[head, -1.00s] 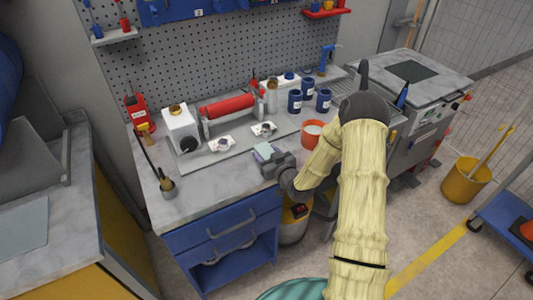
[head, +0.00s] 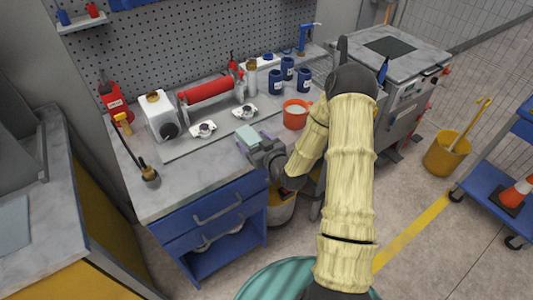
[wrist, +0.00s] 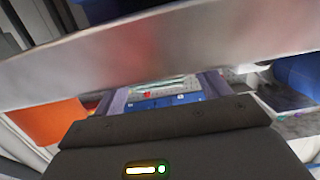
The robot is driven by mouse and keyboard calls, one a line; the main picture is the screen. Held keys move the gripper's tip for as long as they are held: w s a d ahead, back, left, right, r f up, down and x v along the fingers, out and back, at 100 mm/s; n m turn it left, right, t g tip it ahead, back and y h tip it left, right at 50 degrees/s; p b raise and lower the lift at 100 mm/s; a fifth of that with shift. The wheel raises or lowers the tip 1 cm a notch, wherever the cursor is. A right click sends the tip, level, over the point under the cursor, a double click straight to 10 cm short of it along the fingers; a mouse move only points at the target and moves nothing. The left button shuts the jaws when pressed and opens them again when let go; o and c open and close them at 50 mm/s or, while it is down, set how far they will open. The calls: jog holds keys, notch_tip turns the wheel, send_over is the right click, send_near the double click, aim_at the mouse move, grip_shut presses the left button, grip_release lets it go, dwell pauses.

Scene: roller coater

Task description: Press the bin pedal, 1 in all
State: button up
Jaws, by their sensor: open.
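My gripper (head: 254,149) is at the front edge of the workbench (head: 190,188), beside a pale green block on the bench top. It is open, with nothing seen between its fingers; both fingers show in the wrist view (wrist: 165,92). A yellow bin (head: 281,212) stands on the floor below my gripper, to the right of the blue drawers. My arm hides part of it. I cannot make out a pedal in either view.
The pale block (head: 247,136), a red roller (head: 206,88), blue jars (head: 276,82) and an orange cup (head: 296,115) crowd the bench. A yellow bucket (head: 446,155) and a blue cart (head: 500,185) with a cone (head: 517,194) stand right.

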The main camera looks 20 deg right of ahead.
jog(key=b+v, duration=0.1)
jog(key=v, duration=0.7)
jog(key=shift+s+b, duration=0.25)
jog(key=shift+b, duration=0.1)
jog(key=shift+d, duration=0.1)
